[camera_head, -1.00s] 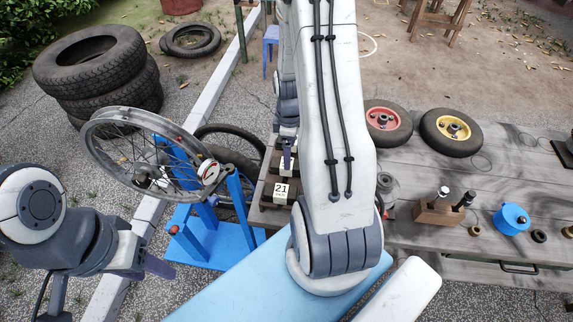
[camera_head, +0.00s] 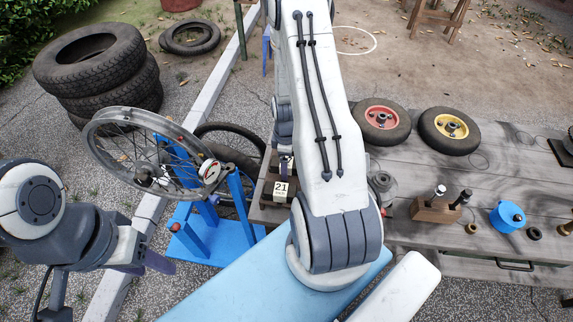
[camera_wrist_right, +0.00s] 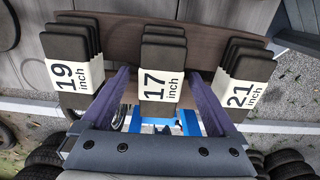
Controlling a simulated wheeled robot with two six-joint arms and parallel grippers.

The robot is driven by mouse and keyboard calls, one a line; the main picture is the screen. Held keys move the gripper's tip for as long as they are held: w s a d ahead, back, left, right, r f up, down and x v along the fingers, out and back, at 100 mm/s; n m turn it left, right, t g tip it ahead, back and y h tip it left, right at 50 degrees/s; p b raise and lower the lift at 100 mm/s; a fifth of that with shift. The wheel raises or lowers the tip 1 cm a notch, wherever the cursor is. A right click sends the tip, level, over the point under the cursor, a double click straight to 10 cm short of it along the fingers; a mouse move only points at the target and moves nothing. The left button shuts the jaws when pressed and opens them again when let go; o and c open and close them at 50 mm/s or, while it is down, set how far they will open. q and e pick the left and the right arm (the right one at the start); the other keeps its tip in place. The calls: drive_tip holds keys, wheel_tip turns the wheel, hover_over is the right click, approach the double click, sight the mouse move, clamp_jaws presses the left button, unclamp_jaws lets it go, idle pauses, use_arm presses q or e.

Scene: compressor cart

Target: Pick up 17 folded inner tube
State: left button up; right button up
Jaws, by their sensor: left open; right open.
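The 17 inch folded inner tube (camera_wrist_right: 160,82) is a dark folded bundle with a white paper band, in the middle of the right wrist view. More dark pieces stand behind it. My right gripper (camera_wrist_right: 158,72) is open, with one purple finger on each side of the 17 inch bundle; I cannot tell whether they touch it. In the head view my right arm hides the 17 inch bundle. My left gripper (camera_head: 150,265) is open and empty at the lower left, beside the blue wheel stand.
The 19 inch bundle (camera_wrist_right: 72,75) and 21 inch bundle (camera_wrist_right: 243,82) stand close on either side in the brown holder (camera_wrist_right: 205,45). A spoked wheel (camera_head: 150,160) sits on the blue stand (camera_head: 240,205). The wooden bench (camera_head: 400,220) carries small wheels and tools.

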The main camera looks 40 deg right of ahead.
drive_tip(key=shift+f, duration=0.2)
clamp_jaws()
idle(0.3)
